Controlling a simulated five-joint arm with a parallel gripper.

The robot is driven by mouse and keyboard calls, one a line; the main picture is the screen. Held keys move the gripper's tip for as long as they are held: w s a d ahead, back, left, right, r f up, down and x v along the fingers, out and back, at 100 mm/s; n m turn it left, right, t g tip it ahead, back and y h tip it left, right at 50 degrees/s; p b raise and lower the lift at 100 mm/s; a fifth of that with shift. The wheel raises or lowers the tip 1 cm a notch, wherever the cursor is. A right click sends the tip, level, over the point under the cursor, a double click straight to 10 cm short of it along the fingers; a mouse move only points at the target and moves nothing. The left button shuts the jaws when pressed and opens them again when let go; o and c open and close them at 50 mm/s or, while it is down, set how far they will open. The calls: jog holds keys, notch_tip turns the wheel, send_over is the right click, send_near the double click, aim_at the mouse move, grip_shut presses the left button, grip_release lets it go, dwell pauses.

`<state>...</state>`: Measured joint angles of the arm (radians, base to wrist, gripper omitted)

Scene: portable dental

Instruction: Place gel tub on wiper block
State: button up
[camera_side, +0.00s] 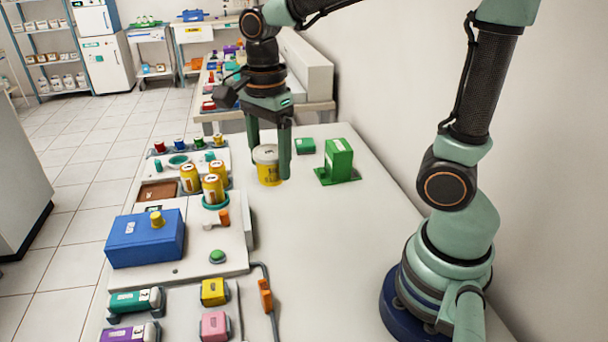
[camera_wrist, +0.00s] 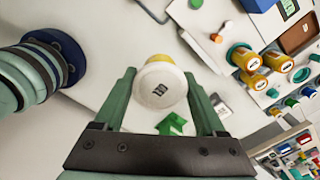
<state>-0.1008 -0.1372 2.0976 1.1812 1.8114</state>
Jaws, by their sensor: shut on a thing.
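A yellow tub with a white lid (camera_side: 268,169), which I take as the gel tub, is upright between the fingers of my gripper (camera_side: 268,158). The wrist view shows its round labelled lid (camera_wrist: 160,88) between both fingers, which are shut on it. I cannot tell whether its base touches the table. A tall green block on a flat green foot (camera_side: 338,160) stands to its right, apart from it. A small low green block (camera_side: 305,145) lies behind. The frames do not settle which one is the wiper block.
To the left, a pale console carries several yellow canisters (camera_side: 213,188) and a blue box (camera_side: 145,238). Coloured cartridges (camera_side: 214,292) and an orange clip (camera_side: 265,294) lie in front. The white table (camera_side: 310,230) is clear in the middle. A wall runs along the right.

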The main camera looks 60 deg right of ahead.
jog(key=n, duration=0.4)
jog(key=shift+w+d+f, duration=0.2)
jog(key=shift+d+f, duration=0.15)
jog(key=n, duration=0.3)
jog(key=f+n, duration=0.1)
jog(key=n, duration=0.1)
jog(key=shift+w+d, duration=0.25)
jog(key=shift+d, duration=0.15)
jog(key=shift+w+d+r+n, duration=0.7)
jog(key=shift+w+d+n, duration=0.75)
jog(key=shift+n, duration=2.75)
notch_tip(320, 180, down, 19)
jog(key=shift+w+a+f, duration=0.1)
jog(key=shift+w+f, duration=0.05)
jog(key=shift+f, duration=0.15)
jog(key=o, duration=1.2)
jog(key=shift+o, duration=0.2)
